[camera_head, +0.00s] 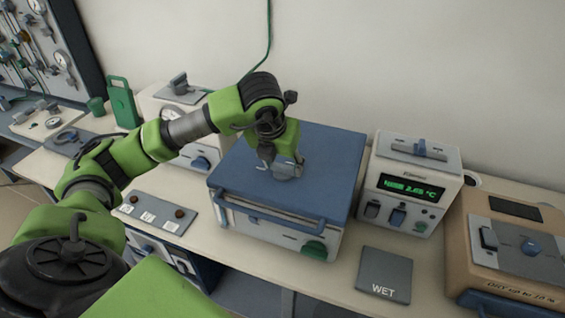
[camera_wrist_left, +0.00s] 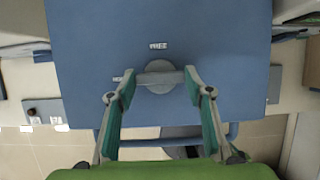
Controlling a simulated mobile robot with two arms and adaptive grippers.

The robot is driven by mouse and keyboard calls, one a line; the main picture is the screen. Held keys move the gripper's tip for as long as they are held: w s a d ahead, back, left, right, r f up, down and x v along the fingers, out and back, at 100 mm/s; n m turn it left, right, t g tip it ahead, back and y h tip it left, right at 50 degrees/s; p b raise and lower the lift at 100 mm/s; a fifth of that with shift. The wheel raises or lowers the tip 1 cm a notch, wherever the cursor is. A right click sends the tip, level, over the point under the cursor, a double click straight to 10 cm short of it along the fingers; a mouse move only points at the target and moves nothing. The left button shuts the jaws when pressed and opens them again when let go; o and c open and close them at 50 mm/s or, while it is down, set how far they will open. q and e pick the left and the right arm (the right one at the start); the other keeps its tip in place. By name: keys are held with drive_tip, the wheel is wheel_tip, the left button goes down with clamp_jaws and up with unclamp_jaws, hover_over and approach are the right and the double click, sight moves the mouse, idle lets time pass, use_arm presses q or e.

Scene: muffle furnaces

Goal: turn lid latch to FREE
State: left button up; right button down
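The blue lid (camera_head: 315,150) belongs to a box-shaped furnace in the middle of the bench. In the left wrist view the lid latch (camera_wrist_left: 158,78) is a round grey disc with a straight bar across it. The bar lies level in the picture, toward a small label (camera_wrist_left: 117,79) at its left that is too small to read. The FREE label (camera_wrist_left: 158,46) is above the disc. My left gripper (camera_head: 283,170) points down over the latch. Its fingers (camera_wrist_left: 160,76) are apart, one near each end of the bar; contact is unclear. My right gripper is out of view.
A device with a green display (camera_head: 411,187) stands right of the furnace, and a tan box (camera_head: 505,245) farther right. A grey WET plate (camera_head: 385,274) lies in front. A blue handle bar (camera_head: 268,213) runs along the furnace front. Other equipment stands left, behind my arm.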

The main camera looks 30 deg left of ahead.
use_arm(q)
drive_tip(key=shift+a+f+m+b, duration=0.15)
drive_tip(key=shift+m+b, duration=0.25)
drive_tip(key=shift+b, duration=0.4)
drive_tip(key=m+h+b, duration=0.1)
drive_tip(key=m+b, duration=0.2)
drive_tip(key=shift+h, duration=0.3)
drive_tip(key=shift+m+h+b, duration=0.3)
drive_tip(key=shift+m+b, duration=0.35)
drive_tip(key=shift+m, duration=0.35)
drive_tip(key=shift+w+a+m+h+b, duration=0.15)
drive_tip(key=shift+m+h+b, duration=0.25)
drive_tip(key=shift+m, duration=0.5)
drive_tip(key=shift+m+g+h, duration=0.3)
drive_tip(key=shift+m, duration=0.6)
drive_tip(key=m, duration=0.2)
drive_tip(key=shift+r+m+g+h, duration=0.25)
drive_tip(key=shift+m+g+h, duration=0.15)
drive_tip(key=m+g, duration=0.1)
drive_tip(key=m, duration=0.1)
drive_tip(key=m+h+p, duration=0.1)
drive_tip(key=m, duration=0.2)
drive_tip(key=shift+w+a+m+g, duration=0.1)
drive_tip(key=shift+w+m+g, duration=0.05)
drive_tip(key=shift+m+g, duration=0.2)
drive_tip(key=shift+f, duration=0.1)
